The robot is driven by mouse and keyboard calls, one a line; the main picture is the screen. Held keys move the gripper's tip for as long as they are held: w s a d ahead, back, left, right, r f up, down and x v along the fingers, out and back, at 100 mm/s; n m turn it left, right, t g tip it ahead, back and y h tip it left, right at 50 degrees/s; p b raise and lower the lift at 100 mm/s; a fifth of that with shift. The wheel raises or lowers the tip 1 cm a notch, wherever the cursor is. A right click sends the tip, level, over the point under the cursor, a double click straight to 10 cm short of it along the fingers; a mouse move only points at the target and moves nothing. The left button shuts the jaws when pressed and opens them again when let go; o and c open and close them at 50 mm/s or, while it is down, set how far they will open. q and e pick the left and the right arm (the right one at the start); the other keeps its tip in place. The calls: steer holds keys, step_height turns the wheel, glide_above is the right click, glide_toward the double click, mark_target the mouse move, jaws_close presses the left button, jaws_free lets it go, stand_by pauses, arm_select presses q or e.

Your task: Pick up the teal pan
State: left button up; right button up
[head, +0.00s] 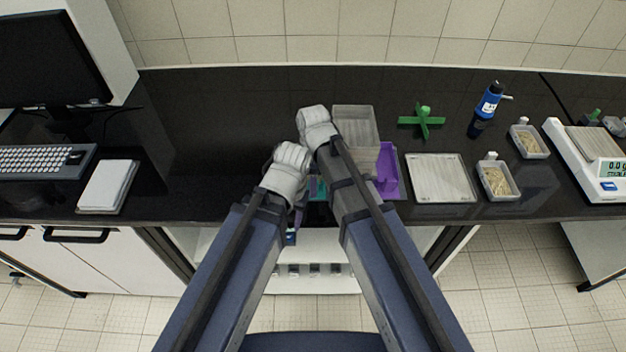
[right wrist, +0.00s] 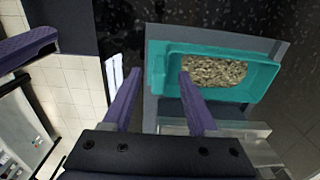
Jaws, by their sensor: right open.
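The teal pan (right wrist: 220,75) lies in the upper right of the right wrist view, with pale grainy material inside. In the head view only a sliver of teal (head: 318,189) shows between my arms. My right gripper (right wrist: 159,72) is open; its two purple fingers reach to the pan's left end. In the picture, one finger lies left of the pan's end wall and the other overlaps its inside. I cannot tell whether they touch it.
A grey translucent bin (head: 356,122) and a purple tray (head: 389,172) stand close to the right arm. Further right are a white tray (head: 441,178), a green cross-shaped part (head: 422,121), a blue bottle (head: 489,100) and a balance (head: 592,160).

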jaws_close()
stand_by(0.5)
